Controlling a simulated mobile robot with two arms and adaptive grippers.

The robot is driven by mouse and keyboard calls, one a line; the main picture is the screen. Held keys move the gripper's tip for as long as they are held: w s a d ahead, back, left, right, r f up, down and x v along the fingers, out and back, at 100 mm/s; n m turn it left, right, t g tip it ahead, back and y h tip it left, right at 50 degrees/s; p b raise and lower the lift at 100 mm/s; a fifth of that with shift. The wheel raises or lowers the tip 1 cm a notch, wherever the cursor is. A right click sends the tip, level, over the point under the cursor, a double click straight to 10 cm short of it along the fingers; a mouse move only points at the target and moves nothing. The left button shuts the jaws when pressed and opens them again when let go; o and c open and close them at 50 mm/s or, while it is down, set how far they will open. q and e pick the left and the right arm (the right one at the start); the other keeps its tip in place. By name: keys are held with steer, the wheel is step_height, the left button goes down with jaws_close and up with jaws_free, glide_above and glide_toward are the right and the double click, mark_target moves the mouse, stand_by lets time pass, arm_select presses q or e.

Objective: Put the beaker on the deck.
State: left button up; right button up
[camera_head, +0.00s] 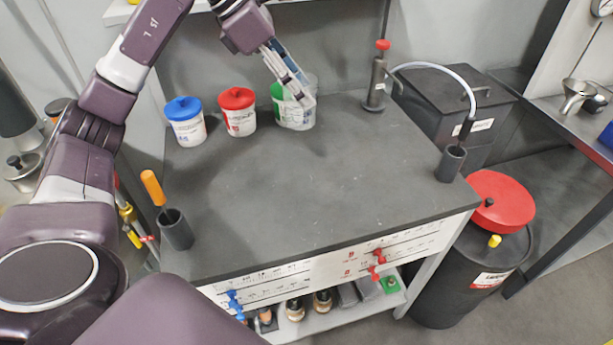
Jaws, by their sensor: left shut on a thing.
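A pale, see-through beaker (296,118) is at the back middle of the dark grey deck (320,185), the flat top of the cabinet. My left gripper (302,97) reaches down from above and is shut on the beaker's rim side. Green shows at the beaker's left and through its wall; I cannot tell whether this is the beaker's own or a thing behind it. The fingers hide part of the beaker. I cannot tell whether its base touches the deck. My right gripper is not in view.
A blue-lidded tub (186,122) and a red-lidded tub (239,112) stand left of the beaker. A red-topped pump (377,80) stands to its right. Dark cups stand at the left front (177,230) and right edge (451,163). The deck's middle is clear.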

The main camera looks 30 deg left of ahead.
arm_select(q)
step_height(320, 180, down, 19)
steer(key=shift+s+a+f, duration=0.1)
stand_by(0.3)
steer(key=o, duration=1.1)
